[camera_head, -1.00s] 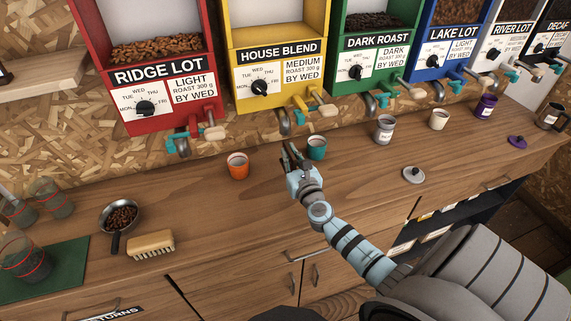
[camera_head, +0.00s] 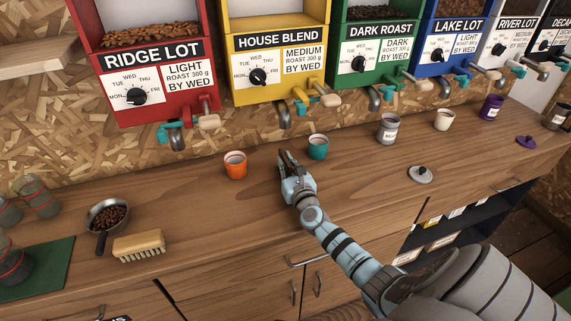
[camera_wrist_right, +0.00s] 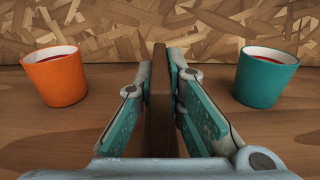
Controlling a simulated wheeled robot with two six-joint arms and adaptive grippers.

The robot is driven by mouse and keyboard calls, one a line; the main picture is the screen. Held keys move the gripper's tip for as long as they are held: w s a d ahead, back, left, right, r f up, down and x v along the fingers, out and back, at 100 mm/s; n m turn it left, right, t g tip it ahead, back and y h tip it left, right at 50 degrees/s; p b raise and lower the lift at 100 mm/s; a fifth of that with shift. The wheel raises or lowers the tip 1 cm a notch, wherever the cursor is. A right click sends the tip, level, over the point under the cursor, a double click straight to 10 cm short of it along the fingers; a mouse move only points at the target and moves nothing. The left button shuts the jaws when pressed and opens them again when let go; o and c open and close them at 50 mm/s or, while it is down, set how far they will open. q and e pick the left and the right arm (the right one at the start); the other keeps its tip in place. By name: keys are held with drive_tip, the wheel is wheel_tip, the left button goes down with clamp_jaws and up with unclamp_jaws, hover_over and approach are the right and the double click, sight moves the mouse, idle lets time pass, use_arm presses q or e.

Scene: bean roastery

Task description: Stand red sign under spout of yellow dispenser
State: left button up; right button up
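The yellow dispenser (camera_head: 240,96), labelled House Blend, hangs on the back wall, with its grey spout (camera_head: 285,118) over the rear of the counter. My right gripper (camera_head: 284,156) is low over the counter, in front of that spout, between an orange cup and a teal cup. In the right wrist view, the right gripper (camera_wrist_right: 160,95) is closed on a thin, upright brown board (camera_wrist_right: 159,100), seen edge-on. This is likely the sign; its faces are hidden and no red shows. Whether it touches the counter cannot be told. My left gripper is out of view.
The orange cup (camera_head: 235,166) and teal cup (camera_head: 318,147) flank the right gripper closely. A grey canister (camera_head: 387,130) and a lid (camera_head: 420,175) are to the right. A scoop of beans (camera_head: 107,215) and a brush (camera_head: 139,246) lie left. The front middle counter is clear.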

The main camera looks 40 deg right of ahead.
drive_tip(key=o, duration=0.4)
drive_tip(key=shift+s+r+p, duration=0.15)
drive_tip(key=shift+r+p, duration=0.05)
drive_tip(key=shift+p, duration=0.15)
drive_tip(key=p+v, duration=0.1)
drive_tip(key=v, duration=1.1)
drive_tip(key=shift+p, duration=0.3)
